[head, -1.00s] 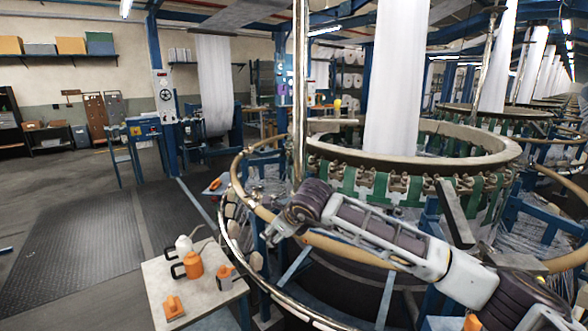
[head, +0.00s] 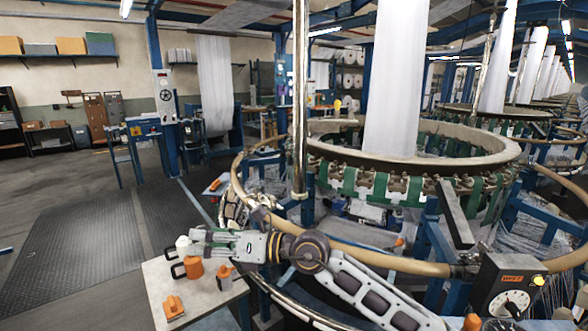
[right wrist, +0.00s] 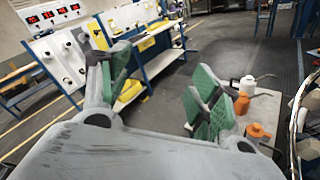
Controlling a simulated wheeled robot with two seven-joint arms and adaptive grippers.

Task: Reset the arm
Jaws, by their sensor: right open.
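My right arm reaches in from the lower right, in front of the circular loom's tan outer ring (head: 375,257). My right gripper (head: 196,243) points left, over or near the small table (head: 152,276) at the loom's left. It is open, and its two green-padded fingers stand apart in the right wrist view (right wrist: 158,82), with nothing between them. In the head view it partly covers a white container (head: 183,243) and stands just above an orange container (head: 194,268). I cannot tell if it touches them. My left gripper is not in view.
An orange-and-grey bottle (head: 225,279) and an orange tool (head: 174,307) are on the small table. A shiny vertical pole (head: 300,100) rises by the loom. A control box (head: 507,283) stands at the right. Dark mats (head: 75,235) cover clear floor at the left.

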